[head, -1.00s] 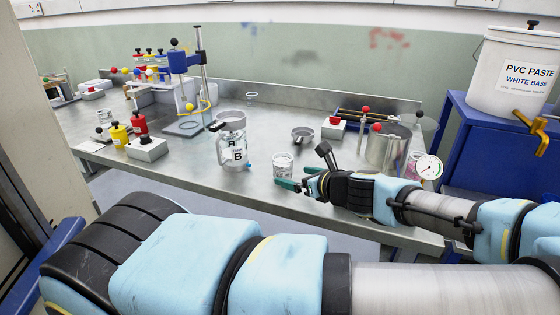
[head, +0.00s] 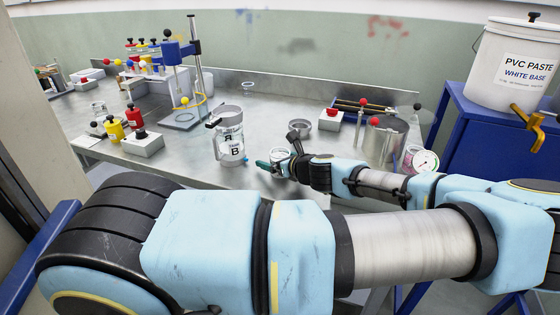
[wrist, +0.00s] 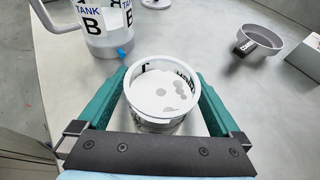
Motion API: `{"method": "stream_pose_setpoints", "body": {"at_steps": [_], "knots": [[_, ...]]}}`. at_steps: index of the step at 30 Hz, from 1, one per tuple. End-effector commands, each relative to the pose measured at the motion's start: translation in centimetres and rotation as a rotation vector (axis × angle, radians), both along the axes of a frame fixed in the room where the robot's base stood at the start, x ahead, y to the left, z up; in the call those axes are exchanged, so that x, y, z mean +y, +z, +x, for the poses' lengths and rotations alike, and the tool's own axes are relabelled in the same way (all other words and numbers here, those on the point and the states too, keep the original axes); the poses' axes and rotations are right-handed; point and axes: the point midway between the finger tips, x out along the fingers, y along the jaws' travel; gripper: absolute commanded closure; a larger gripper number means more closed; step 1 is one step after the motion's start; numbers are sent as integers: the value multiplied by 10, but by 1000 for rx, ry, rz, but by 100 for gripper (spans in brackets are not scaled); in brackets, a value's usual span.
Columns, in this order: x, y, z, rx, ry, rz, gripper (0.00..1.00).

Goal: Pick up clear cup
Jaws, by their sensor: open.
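The clear cup (wrist: 160,95) stands upright on the metal bench, with dark lettering on its wall and whitish patches showing inside. In the wrist view it sits between the green fingers of my gripper (wrist: 163,92), one on each side. The fingers are open; narrow gaps seem to show beside the cup. In the head view the cup (head: 280,154) is partly hidden behind my gripper (head: 274,165), which reaches it from the right.
The Tank B jug (head: 229,140) stands just left of the cup. A small grey pan (head: 301,127) is behind it. The blue-posted stand (head: 185,75) is at the back left.

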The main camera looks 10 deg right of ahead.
Motion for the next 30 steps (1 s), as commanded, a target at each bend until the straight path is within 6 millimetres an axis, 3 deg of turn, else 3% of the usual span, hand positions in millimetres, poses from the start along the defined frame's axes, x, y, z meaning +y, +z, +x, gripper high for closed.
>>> {"method": "stream_pose_setpoints", "body": {"at_steps": [9,30], "knots": [[2,-3,5,0,0,-1,0],[2,-3,5,0,0,-1,79]]}}
